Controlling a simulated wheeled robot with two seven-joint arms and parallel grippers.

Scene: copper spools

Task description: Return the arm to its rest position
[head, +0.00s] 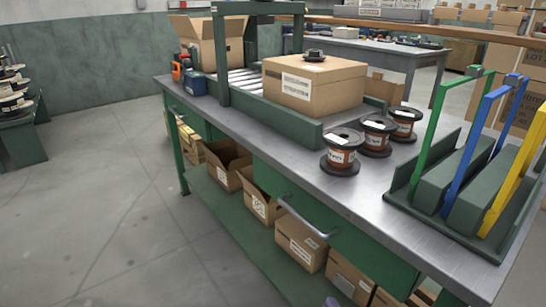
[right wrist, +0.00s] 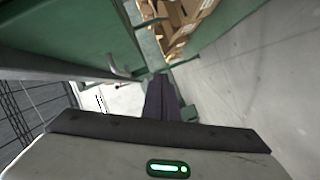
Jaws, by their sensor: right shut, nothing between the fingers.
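My right gripper (right wrist: 160,90) shows in the right wrist view as dark fingers, closed together with nothing between them. It points past the green side of the workbench, over the floor and clear of the spools. In the head view only a small purple-grey tip at the bottom edge may be part of it. My left gripper is not in view. Three copper spools, a near one (head: 342,158), a middle one (head: 376,137) and a far one (head: 404,124), stand upright in a row on the steel workbench (head: 350,205).
A cardboard box (head: 315,85) with a black part on top sits on the bench's roller section. A rack with green, blue and yellow frames (head: 457,150) stands at the right. Cartons (head: 300,240) fill the lower shelf. The floor (head: 110,200) at left is clear.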

